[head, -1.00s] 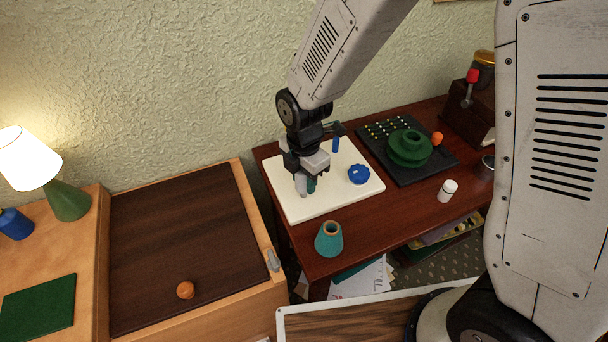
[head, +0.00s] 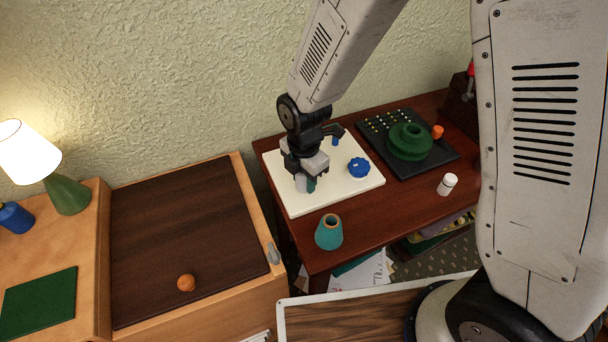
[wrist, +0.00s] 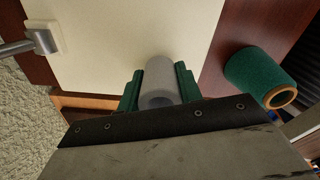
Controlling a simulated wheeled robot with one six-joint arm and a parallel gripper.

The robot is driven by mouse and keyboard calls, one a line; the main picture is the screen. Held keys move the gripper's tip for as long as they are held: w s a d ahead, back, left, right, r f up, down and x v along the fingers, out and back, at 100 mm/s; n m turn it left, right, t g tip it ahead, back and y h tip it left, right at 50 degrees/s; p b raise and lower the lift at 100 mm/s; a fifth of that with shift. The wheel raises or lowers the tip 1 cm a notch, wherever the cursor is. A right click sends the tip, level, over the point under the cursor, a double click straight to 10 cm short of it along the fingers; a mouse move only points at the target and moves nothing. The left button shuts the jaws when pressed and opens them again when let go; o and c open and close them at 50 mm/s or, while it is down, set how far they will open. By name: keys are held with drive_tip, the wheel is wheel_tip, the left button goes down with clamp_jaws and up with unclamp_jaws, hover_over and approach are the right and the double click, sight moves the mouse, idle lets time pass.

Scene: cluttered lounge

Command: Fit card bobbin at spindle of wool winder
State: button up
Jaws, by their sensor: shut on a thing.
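My gripper (head: 306,184) is shut on a light grey tube, the card bobbin (wrist: 158,78), between its green fingertips. The bobbin's open end with a dark hole faces the wrist camera. In the head view the gripper points down over the left part of a cream board (head: 350,194), which I take as the wool winder's base. A blue knob (head: 359,167) sits on the board to the right of the gripper. A blue-topped post (head: 335,141) stands behind; a grey rod on a pale block (wrist: 22,44) shows in the wrist view. I cannot tell whether a spindle is under the bobbin.
A teal cone (head: 329,234) stands in front of the board on the dark red table (head: 372,232). A black tray (head: 441,167) with a green spool (head: 409,143) and a white bottle (head: 447,185) are at the right. A wooden cabinet with an orange ball (head: 186,283) is at the left.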

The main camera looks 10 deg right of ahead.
drive_tip(key=shift+f, duration=0.35)
drive_tip(key=o, duration=1)
wheel_tip(320, 180, up, 8)
drive_tip(key=shift+f, duration=0.1)
